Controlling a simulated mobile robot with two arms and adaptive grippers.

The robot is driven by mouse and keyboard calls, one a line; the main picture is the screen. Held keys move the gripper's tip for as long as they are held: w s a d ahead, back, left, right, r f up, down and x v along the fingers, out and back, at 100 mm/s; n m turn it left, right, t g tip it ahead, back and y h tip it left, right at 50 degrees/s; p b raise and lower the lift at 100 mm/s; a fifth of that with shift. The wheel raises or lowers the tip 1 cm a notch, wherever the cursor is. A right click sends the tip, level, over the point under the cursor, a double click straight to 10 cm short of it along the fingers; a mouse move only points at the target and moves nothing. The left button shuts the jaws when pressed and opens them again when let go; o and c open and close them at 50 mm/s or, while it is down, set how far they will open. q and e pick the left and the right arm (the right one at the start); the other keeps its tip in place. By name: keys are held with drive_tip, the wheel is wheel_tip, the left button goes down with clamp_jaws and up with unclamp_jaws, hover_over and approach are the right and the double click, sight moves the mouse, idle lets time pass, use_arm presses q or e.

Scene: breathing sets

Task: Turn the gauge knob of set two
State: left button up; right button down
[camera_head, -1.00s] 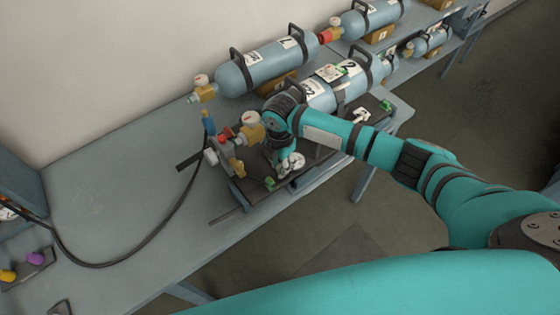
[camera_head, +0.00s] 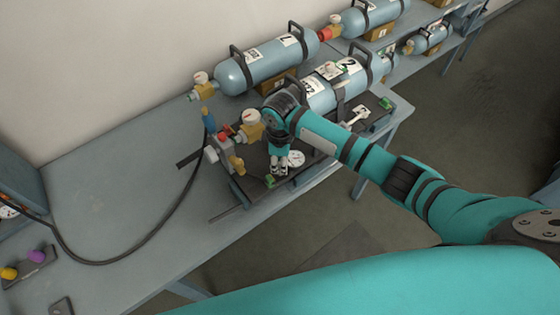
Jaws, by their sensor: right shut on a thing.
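Set two is a blue-grey cylinder (camera_head: 321,96) labelled 2, lying on a dark tray (camera_head: 315,160) near the table's front edge. Brass fittings and a round white gauge (camera_head: 252,118) are at its left end. A white round dial (camera_head: 295,158) lies at the tray's front. My right gripper (camera_head: 280,169) points down just left of that dial, shut on a small part there, apparently the gauge knob, which its fingers hide. My right arm covers part of the cylinder and tray. My left gripper is out of view.
Another cylinder (camera_head: 268,62) lies behind, with more cylinders (camera_head: 372,18) at upper right. A black hose (camera_head: 150,237) curves across the table (camera_head: 110,175). Purple and yellow knobs are on a small plate (camera_head: 30,268) at far left. The table's left middle is clear.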

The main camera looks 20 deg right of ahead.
drive_tip(key=m, duration=0.6)
drive_tip(key=shift+m, duration=0.3)
drive_tip(key=m, duration=0.5)
drive_tip(key=shift+r+m, duration=0.1)
drive_tip(key=shift+m, duration=0.2)
drive_tip(key=c, duration=1.1)
unclamp_jaws()
wheel_tip(320, 180, up, 12)
